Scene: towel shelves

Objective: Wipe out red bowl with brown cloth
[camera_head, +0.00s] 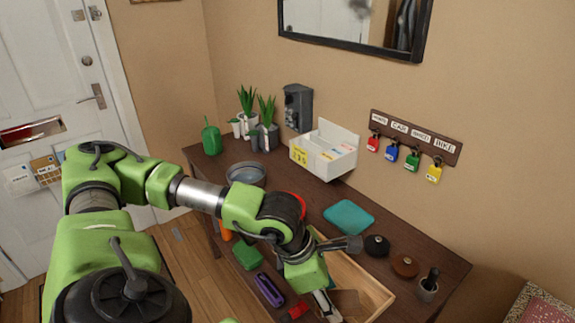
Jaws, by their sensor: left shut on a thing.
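The fingers are small here and the exact hold is hard to see. A red rim (300,203), likely the red bowl, shows behind my left wrist on the table; my arm hides most of it, including its inside. My right gripper is not in view.
A grey bowl (246,172), a white box (325,153) and potted plants (267,125) stand at the back. A teal folded cloth (348,216) lies right of the red rim. Black (377,246) and brown (405,266) round items sit to the right. A purple item (269,290) lies lower left.

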